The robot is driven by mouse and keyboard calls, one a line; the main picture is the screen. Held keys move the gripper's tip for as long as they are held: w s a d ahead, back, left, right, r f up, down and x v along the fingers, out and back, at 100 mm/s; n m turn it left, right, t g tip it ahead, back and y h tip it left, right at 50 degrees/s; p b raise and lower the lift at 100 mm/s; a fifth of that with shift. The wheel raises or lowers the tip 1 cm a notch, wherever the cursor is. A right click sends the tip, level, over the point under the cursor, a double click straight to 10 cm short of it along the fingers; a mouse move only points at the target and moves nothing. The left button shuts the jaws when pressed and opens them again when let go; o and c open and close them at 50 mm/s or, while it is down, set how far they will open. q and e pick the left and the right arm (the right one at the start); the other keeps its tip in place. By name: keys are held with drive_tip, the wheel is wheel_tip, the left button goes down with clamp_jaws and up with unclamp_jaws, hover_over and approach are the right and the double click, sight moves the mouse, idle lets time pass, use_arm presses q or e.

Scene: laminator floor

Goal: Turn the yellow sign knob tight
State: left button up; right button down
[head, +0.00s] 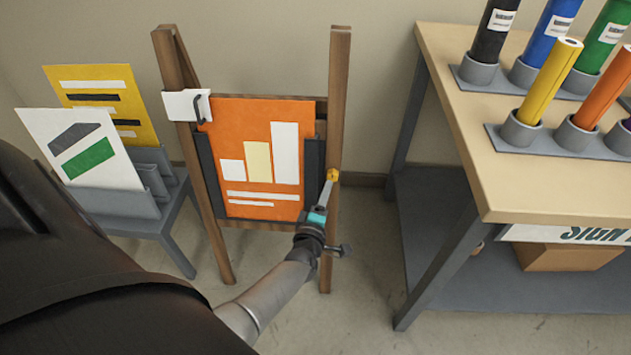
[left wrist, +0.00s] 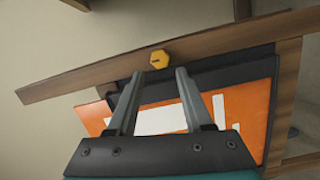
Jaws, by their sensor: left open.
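The yellow knob (head: 333,175) sits on the right leg of the wooden easel (head: 338,95). It also shows in the left wrist view (left wrist: 159,59), where it looks many-sided with a dark mark on its face. My left gripper (head: 329,184) is close to the knob in the head view. In the left wrist view its two fingers (left wrist: 157,76) are apart and point at the knob, one to each side and just short of it. Nothing is between them. An orange sign (head: 258,160) with a white and cream bar chart stands in a dark holder on the easel. My right gripper is not in view.
A grey rack (head: 150,205) with a white sign and a yellow sign stands at the left. A workbench (head: 470,130) with coloured rolls in grey holders stands at the right. Bare floor lies between easel and bench.

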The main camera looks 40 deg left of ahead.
use_arm(q)
drive_tip(key=p+v, duration=0.3)
drive_tip(key=v, duration=0.6)
drive_tip(key=shift+s, duration=0.25)
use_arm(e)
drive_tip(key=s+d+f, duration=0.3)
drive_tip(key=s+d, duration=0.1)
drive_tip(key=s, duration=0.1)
use_arm(q)
drive_tip(key=shift+d, duration=0.1)
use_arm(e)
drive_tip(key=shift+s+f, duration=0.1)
